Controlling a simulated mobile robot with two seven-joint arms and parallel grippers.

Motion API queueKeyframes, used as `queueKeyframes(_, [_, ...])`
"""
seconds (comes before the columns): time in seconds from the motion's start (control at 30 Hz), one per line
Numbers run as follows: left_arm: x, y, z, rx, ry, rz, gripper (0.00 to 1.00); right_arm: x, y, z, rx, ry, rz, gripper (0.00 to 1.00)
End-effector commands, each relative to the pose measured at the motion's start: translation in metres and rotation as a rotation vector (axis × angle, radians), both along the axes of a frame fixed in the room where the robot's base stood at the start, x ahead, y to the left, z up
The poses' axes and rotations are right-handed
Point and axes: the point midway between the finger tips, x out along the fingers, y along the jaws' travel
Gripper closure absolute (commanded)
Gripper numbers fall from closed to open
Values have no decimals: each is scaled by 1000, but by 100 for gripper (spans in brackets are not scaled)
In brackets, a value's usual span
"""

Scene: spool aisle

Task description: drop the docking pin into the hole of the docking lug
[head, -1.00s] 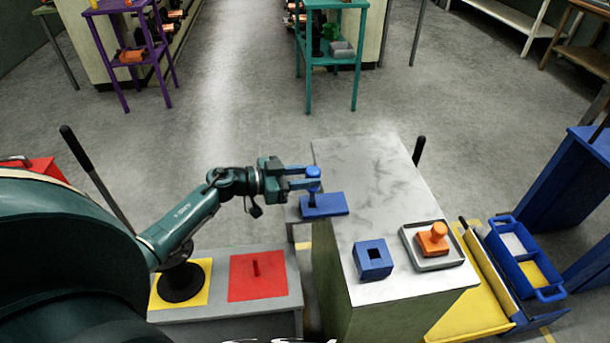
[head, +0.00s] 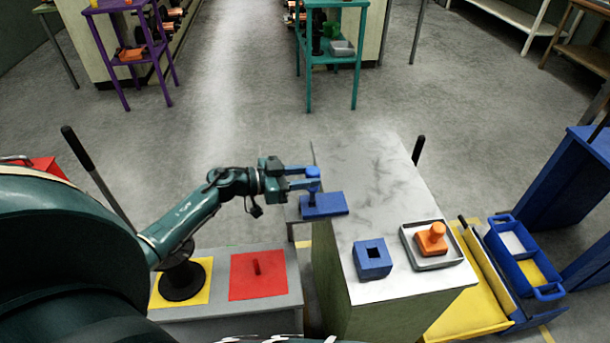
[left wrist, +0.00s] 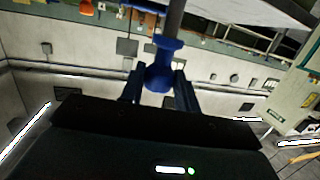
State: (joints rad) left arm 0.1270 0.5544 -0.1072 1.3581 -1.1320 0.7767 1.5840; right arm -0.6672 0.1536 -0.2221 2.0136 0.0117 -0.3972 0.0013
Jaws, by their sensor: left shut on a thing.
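My left gripper (head: 300,178) is shut on the blue docking pin (head: 313,172), which is upright with its head between the fingers. In the left wrist view the pin's blue knob and collar (left wrist: 160,72) show between the fingers, with a grey shank leading away. The blue docking lug (head: 330,206) is a flat plate at the left edge of the marble-topped counter, partly past that edge. The pin stands over the lug's left part. I cannot tell whether its tip is in the hole, as the pin hides it. My right gripper is not in view.
On the counter (head: 375,180) stand a blue block with a square hole (head: 372,262) and a grey tray (head: 453,262) holding an orange knobbed piece (head: 432,238). A low grey bench (head: 225,317) with yellow and red squares lies left. The counter's far part is clear.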

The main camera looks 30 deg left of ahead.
Motion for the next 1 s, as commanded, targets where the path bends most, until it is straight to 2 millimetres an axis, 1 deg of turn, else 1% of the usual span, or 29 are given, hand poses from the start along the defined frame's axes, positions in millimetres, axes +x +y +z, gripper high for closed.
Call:
queueKeyframes(0.2, [0, 0, 2, 0, -2, -5, 93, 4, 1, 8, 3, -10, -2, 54])
queueKeyframes(0.47, [0, 0, 1, 0, -1, -7, 93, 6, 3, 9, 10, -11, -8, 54])
queueKeyframes(1.0, [0, 0, -11, -2, -1, -7, 93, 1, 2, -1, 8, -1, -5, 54])
